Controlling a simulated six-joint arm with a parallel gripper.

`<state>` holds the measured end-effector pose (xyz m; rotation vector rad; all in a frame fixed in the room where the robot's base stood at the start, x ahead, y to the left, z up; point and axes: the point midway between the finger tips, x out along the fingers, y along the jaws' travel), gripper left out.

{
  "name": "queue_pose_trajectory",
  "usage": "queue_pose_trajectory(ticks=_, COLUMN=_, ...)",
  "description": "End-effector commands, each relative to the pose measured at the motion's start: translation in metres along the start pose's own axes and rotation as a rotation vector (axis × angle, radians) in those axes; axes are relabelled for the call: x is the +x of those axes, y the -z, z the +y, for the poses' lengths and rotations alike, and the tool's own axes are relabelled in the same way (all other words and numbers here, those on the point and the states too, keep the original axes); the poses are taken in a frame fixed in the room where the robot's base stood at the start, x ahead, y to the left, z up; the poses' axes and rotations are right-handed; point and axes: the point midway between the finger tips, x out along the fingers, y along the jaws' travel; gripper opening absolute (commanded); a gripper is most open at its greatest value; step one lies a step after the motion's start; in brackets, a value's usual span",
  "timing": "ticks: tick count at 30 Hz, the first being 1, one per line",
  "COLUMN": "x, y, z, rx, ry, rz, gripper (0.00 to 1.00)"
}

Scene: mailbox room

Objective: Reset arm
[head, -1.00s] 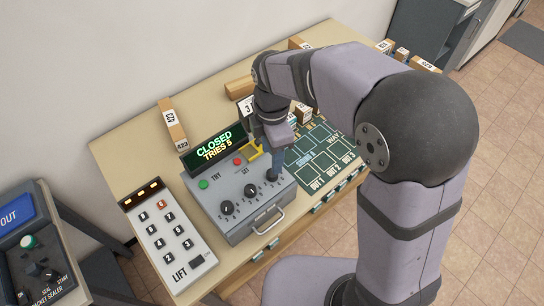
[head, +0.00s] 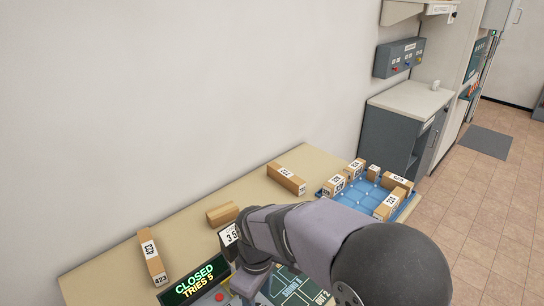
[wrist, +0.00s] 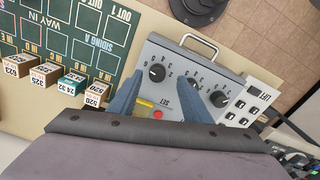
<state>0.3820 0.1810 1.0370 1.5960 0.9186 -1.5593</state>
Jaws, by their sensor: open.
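My gripper (wrist: 162,78) is open and empty, its two blue fingers spread above a grey control box (wrist: 183,60) in the wrist view. The box has black dials, a red SET button (wrist: 158,114), a yellow part (wrist: 144,102) and a metal handle. One dial (wrist: 157,73) shows between the fingers; I cannot tell how far above it they are. In the head view, my arm reaches over the bench and the fingertips are hidden. The box's display (head: 194,284) there reads CLOSED, TRIES 5.
The LIFT keypad (wrist: 246,104) is beside the box. Small numbered blocks (wrist: 45,73) line the green track board (wrist: 78,35). On the bench lie wooden blocks (head: 152,258), (head: 287,179) and a blue tray (head: 359,194) holding several blocks. A grey cabinet (head: 409,110) stands behind.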

Motion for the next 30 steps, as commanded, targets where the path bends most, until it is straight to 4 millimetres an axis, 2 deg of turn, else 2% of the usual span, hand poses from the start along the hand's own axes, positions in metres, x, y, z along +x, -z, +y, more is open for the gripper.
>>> queue_pose_trajectory(ticks=5, x=0.024, y=-0.043, z=-0.023, rx=0.355, ry=0.020, rz=-0.052, gripper=0.45)
queue_pose_trajectory(ticks=9, x=0.033, y=-0.101, z=-0.032, rx=0.631, ry=0.027, rz=-0.089, gripper=0.45)
queue_pose_trajectory(ticks=12, x=0.034, y=-0.145, z=-0.035, rx=0.740, ry=0.034, rz=-0.103, gripper=0.45)
queue_pose_trajectory(ticks=15, x=0.030, y=-0.177, z=-0.034, rx=0.844, ry=0.037, rz=-0.099, gripper=0.45)
queue_pose_trajectory(ticks=22, x=0.013, y=-0.201, z=-0.006, rx=1.012, ry=0.003, rz=-0.026, gripper=0.45)
queue_pose_trajectory(ticks=30, x=0.011, y=-0.209, z=0.001, rx=1.058, ry=-0.001, rz=-0.021, gripper=0.45)
